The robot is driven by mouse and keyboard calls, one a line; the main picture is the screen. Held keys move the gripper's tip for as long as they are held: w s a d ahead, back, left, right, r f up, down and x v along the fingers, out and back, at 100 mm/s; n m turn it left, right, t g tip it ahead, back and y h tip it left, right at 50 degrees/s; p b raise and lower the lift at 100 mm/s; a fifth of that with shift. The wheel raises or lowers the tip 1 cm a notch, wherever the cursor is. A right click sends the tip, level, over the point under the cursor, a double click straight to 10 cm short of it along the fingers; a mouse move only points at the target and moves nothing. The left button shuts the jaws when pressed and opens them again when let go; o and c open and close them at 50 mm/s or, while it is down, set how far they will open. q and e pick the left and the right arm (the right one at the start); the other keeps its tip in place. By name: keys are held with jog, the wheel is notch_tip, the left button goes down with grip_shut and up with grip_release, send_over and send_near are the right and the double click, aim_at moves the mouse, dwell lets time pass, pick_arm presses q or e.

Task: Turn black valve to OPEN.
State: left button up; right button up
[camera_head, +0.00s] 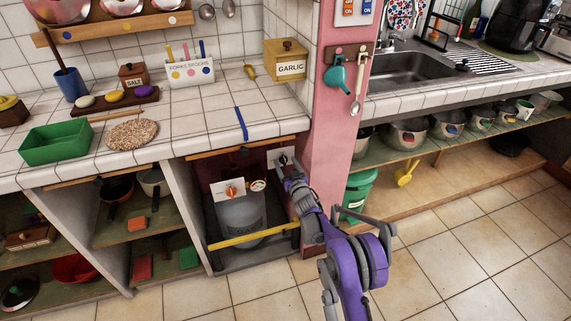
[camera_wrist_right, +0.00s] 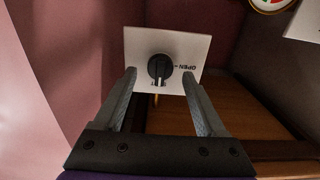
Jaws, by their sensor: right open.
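The black valve (camera_wrist_right: 160,67) is a round knob on a white plate (camera_wrist_right: 190,45) in the right wrist view. A pale mark on the knob points down in that view. The word OPEN is printed upside down on the plate, to the right of the knob. My right gripper (camera_wrist_right: 162,90) is open, with one finger on each side below the knob; I cannot tell whether they touch it. In the head view the white plate (camera_head: 279,154) shows in the cabinet bay beside the pink pillar, just above my right gripper (camera_head: 285,172). My left gripper is not in view.
An orange valve (camera_head: 231,191) on another white plate and a gauge (camera_head: 258,185) are left of my gripper, with a gas bottle (camera_head: 240,218) below. A yellow bar (camera_head: 253,236) crosses the bay's front. The pink pillar (camera_head: 323,150) stands close on the right.

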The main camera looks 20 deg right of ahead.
jog(key=shift+w, duration=0.45)
jog(key=shift+c, duration=0.2)
grip_shut()
